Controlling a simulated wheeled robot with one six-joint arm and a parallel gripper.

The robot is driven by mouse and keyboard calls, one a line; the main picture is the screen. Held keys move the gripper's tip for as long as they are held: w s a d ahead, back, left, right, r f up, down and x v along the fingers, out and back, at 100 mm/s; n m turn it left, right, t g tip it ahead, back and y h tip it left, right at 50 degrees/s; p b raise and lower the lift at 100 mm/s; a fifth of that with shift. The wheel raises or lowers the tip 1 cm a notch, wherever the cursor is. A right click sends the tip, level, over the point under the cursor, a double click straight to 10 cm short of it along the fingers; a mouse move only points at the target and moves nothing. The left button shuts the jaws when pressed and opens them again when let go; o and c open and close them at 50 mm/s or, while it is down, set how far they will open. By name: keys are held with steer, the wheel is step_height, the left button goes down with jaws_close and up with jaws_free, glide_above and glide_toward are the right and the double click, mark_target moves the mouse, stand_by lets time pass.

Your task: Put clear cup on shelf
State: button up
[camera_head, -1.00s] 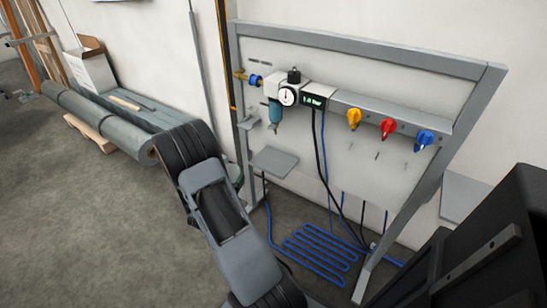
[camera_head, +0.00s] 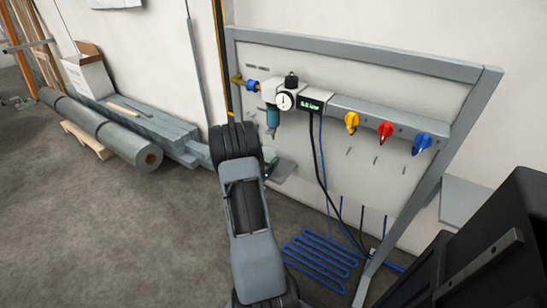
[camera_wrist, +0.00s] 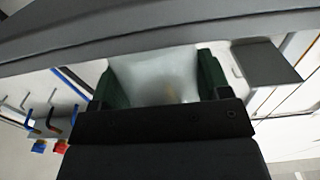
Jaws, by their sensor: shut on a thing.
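The clear cup (camera_wrist: 155,78) is whitish and see-through in the wrist view, between the two green fingers of my gripper (camera_wrist: 157,84). My gripper is shut on it. A small grey shelf plate (camera_wrist: 268,62) lies just to the right of the cup in the wrist view; I cannot tell the height gap between them. In the head view, the shelf (camera_head: 283,170) sticks out from the panel's lower left. My arm hides its left part and most of the gripper and cup.
The grey-framed panel (camera_head: 410,178) carries a pressure gauge (camera_head: 285,101) and yellow, red and blue knobs. Blue hose (camera_head: 320,255) lies coiled below. A grey roll (camera_head: 110,135) and planks lie on the left. Another grey plate (camera_head: 465,200) is at right. Left floor is open.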

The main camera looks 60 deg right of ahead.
steer(key=d, duration=0.3)
steer(key=d+f+b, duration=0.1)
steer(key=shift+s+d, duration=0.1)
steer(key=shift+d, duration=0.3)
steer(key=shift+f, duration=0.25)
steer(key=shift+f, duration=0.15)
steer(key=o, duration=0.9)
steer(key=shift+b, duration=0.3)
